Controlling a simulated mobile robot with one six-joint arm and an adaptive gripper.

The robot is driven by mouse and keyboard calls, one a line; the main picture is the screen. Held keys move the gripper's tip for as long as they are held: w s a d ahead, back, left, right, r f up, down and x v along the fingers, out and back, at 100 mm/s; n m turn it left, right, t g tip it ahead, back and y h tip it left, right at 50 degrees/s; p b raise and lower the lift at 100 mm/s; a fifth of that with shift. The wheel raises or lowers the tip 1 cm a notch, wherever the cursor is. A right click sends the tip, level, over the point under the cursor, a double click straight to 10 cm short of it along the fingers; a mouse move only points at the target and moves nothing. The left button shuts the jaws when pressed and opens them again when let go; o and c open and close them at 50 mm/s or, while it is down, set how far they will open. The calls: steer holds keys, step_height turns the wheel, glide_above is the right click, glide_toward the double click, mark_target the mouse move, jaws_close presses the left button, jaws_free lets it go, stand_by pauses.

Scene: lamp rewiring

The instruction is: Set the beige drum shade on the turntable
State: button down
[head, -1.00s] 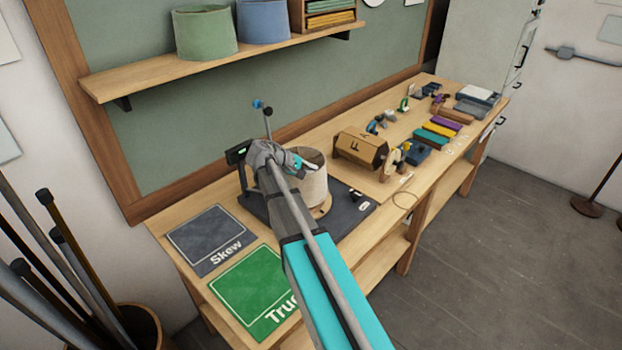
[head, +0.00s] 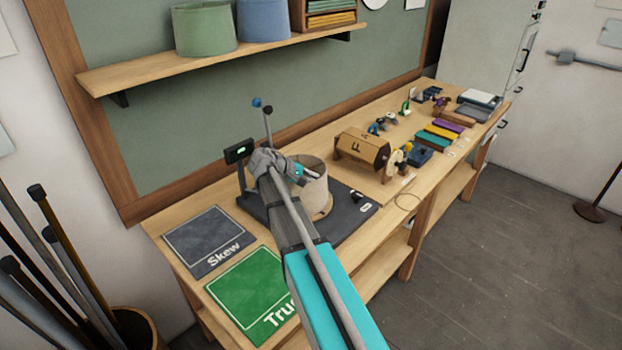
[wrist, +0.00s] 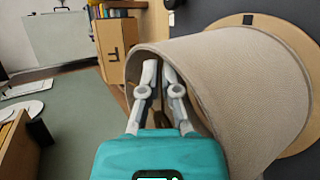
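The beige drum shade (head: 316,190) is upright over the round wooden turntable (head: 325,212), on the dark base plate. Its lower edge looks at or very close to the disc; contact cannot be made out. In the wrist view the shade (wrist: 245,90) fills the right side, with the turntable's rim (wrist: 298,32) behind it. My gripper (head: 302,174) is at the shade's upper rim.
A post with a small display (head: 238,151) stands behind the base plate. The Skew mat (head: 205,240) and green mat (head: 250,290) lie at the left. A shelf (head: 150,75) with green and blue shades hangs above.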

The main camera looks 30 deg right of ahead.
steer(key=shift+f+b, duration=0.55)
steer(key=shift+f, duration=0.05)
steer(key=c, duration=0.8)
jaws_free()
steer(key=shift+r, duration=0.2)
steer(key=p+v, duration=0.7)
steer(key=v, duration=0.5)
steer(key=shift+r, duration=0.4)
